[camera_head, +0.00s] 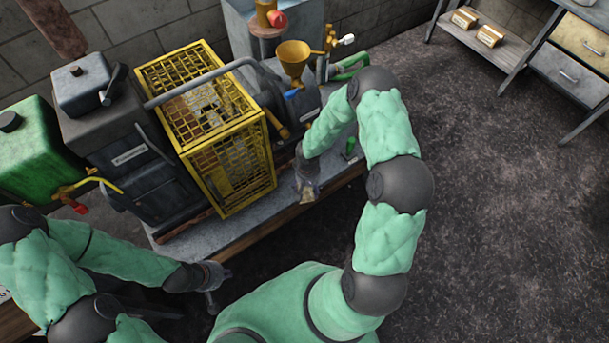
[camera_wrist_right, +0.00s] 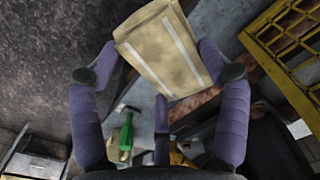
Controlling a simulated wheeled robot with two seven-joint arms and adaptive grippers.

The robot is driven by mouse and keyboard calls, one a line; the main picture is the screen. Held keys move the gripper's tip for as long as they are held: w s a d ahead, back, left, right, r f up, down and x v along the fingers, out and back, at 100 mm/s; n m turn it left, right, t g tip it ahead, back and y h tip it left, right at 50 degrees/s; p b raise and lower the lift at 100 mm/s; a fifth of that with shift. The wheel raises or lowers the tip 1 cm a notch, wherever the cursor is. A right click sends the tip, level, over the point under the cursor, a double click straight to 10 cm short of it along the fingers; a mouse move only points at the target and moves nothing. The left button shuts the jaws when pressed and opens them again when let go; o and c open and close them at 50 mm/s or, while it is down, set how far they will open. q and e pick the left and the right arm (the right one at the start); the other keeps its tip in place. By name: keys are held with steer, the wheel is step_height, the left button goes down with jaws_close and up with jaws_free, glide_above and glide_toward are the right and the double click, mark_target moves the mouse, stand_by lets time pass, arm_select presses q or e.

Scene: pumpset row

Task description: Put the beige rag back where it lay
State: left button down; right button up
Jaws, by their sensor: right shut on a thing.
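The beige rag (camera_wrist_right: 163,50) is a folded cloth with two pale stripes. In the right wrist view it sits between the purple fingers of my right gripper (camera_wrist_right: 160,72), which is shut on it. In the head view this gripper (camera_head: 306,186) is over the front edge of the grey bench (camera_head: 245,222), right of the yellow mesh cage, and only a bit of the rag shows under it. My left gripper (camera_head: 212,280) is low in front of the bench, away from the rag. Its fingers are too small and dark to tell open from shut.
The yellow cage (camera_head: 232,165), dark engine (camera_head: 150,165) and green tank (camera_head: 38,150) fill the bench's left and middle. A brass funnel (camera_head: 293,55) stands behind. Floor (camera_head: 500,220) at right is clear.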

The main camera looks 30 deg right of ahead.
steer(key=w+d+f, duration=0.1)
steer(key=w+f, duration=0.2)
steer(key=w+d+f+b, duration=0.1)
steer(key=w+d+f, duration=0.1)
steer(key=w, duration=0.2)
steer(key=w+d+f+b, duration=0.1)
steer(key=w+d+f, duration=0.1)
steer(key=w+f, duration=0.1)
steer(key=shift+w+d+f, duration=0.1)
steer(key=shift+w+f, duration=0.05)
steer(key=shift+f, duration=0.15)
steer(key=shift+w+d+f+b, duration=0.15)
steer(key=shift+f+b, duration=0.65)
steer(key=shift+f, duration=1.05)
steer(key=shift+r, duration=0.1)
steer(key=shift+f, duration=0.2)
steer(key=o, duration=1.2)
steer(key=shift+o, duration=0.2)
steer(key=shift+r, duration=0.1)
